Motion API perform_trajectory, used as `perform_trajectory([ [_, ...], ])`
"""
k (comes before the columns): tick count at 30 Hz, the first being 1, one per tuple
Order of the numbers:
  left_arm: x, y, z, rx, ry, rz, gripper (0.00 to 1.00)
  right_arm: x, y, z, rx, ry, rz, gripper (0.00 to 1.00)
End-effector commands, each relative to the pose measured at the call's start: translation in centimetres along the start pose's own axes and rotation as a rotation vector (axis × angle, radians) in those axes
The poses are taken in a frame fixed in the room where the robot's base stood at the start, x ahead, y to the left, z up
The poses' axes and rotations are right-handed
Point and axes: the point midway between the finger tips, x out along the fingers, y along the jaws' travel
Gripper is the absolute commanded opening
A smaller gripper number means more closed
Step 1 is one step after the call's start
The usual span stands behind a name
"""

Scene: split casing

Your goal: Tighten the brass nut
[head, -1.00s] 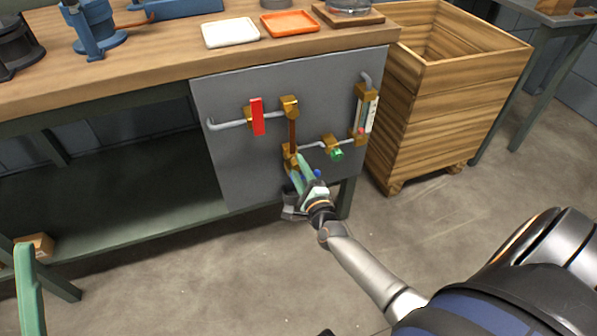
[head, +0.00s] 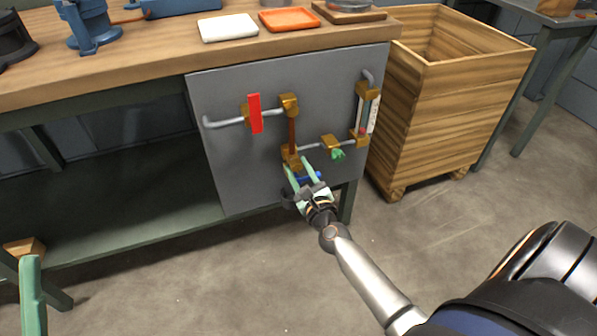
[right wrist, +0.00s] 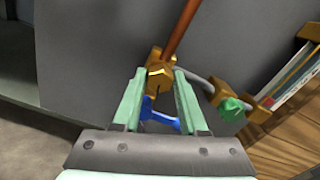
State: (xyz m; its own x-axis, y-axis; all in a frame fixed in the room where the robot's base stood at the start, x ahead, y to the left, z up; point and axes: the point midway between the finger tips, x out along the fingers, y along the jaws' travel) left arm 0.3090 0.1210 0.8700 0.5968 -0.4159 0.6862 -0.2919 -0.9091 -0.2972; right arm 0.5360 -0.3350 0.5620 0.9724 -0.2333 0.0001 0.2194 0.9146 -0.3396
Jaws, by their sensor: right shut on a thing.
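The brass nut (right wrist: 160,78) is a hexagonal piece at the lower end of the copper-coloured pipe (right wrist: 182,28) on the grey panel. In the head view the nut (head: 291,163) is partly hidden by my gripper. My right gripper (right wrist: 157,88) reaches up from below, its two pale green fingers on either side of the nut and shut on it. It also shows in the head view (head: 297,168). A blue handle (right wrist: 160,118) shows between the fingers, below the nut.
The grey panel (head: 240,165) also carries a red lever (head: 255,113), a green knob (head: 338,154) and a gauge (head: 369,108) at its right edge. A wooden crate (head: 440,110) stands close on the right. The floor in front of the panel is clear.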

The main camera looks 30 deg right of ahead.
Motion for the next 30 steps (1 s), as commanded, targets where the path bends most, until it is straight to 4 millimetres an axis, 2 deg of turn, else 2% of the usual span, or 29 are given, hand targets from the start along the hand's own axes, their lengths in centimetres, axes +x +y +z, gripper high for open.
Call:
perform_trajectory([
  [7, -0.2, 0.17, 0.2, 0.001, 0.0, 0.003, 0.49, 0.09, -0.13, 0.12, 0.06, -0.003, -0.003, 0.0],
  [21, -0.15, 0.12, 0.16, 0.001, 0.002, -0.003, 0.49, 0.1, -0.16, 0.15, 0.069, -0.003, -0.003, 0.0],
  [22, -0.15, 0.11, 0.15, 0.001, 0.002, -0.003, 0.49, 0.1, -0.16, 0.15, 0.069, -0.003, -0.003, 0.45],
  [29, -0.14, 0.1, 0.14, 0.001, 0.002, -0.004, 0.49, 0.05, -0.1, 0.07, 0.068, -0.001, -0.002, 0.71],
  [30, -0.14, 0.1, 0.13, 0.001, 0.002, -0.004, 0.49, 0.04, -0.09, 0.06, 0.068, -0.001, -0.002, 0.72],
])
